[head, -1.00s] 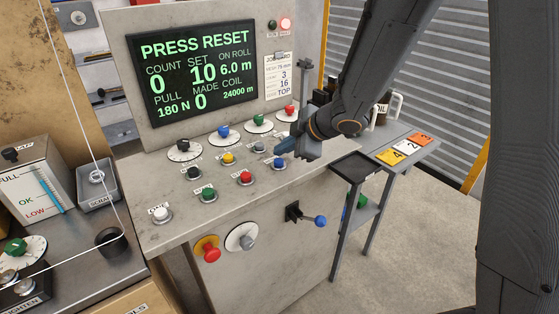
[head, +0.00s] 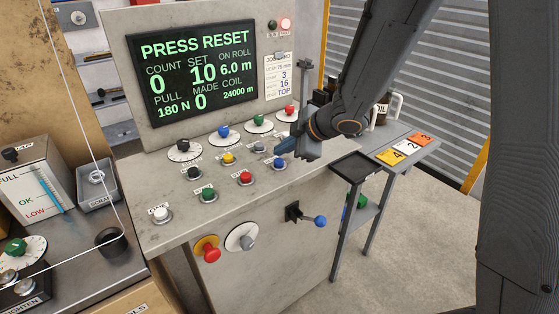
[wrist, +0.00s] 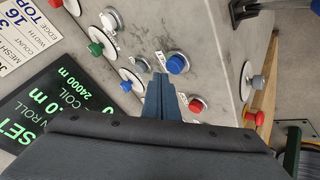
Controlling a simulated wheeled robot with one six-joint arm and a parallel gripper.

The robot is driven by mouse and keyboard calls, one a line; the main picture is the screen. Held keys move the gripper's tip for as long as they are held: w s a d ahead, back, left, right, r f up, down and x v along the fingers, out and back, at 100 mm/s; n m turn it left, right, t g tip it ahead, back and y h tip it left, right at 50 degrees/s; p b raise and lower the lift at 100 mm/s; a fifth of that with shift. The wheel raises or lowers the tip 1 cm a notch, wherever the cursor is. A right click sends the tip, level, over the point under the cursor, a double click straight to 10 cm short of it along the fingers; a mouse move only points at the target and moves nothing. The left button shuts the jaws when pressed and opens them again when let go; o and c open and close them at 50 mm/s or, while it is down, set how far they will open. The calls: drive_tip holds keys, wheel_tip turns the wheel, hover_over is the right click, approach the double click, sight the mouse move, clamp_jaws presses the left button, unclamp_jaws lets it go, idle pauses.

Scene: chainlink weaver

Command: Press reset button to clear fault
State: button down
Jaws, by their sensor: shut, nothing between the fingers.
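The grey console (head: 290,190) carries rows of push buttons. A blue button (head: 279,163) stands at the right end of the front row, and it shows in the wrist view (wrist: 177,63) just ahead of my fingertips. My gripper (head: 281,150) is shut and empty, its blue fingers right by that button in the head view. In the wrist view the fingertips (wrist: 160,78) look apart from its cap; I cannot tell the height gap. The screen (head: 195,70) reads PRESS RESET, and a red lamp (head: 286,24) is lit.
A red button (head: 245,177) and a grey button (head: 259,148) sit close by. Dials with coloured knobs, including a red one (head: 289,112), line the back. A blue-ended lever (head: 320,221) and a red knob (head: 211,254) are on the front. A side cart (head: 400,150) stands right.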

sight(283, 165)
drive_tip(key=shift+f, duration=0.1)
idle(0.3)
drive_tip(key=shift+f, duration=0.35)
drive_tip(key=shift+s+f+b, duration=0.1)
drive_tip(key=shift+f+b, duration=0.35)
drive_tip(key=shift+b, duration=0.05)
idle(0.7)
idle(0.3)
drive_tip(key=shift+r+p, duration=0.9)
drive_tip(key=shift+p, duration=0.2)
wheel_tip(283, 165, up, 5)
drive_tip(key=p, duration=0.6)
drive_tip(key=shift+d, duration=0.1)
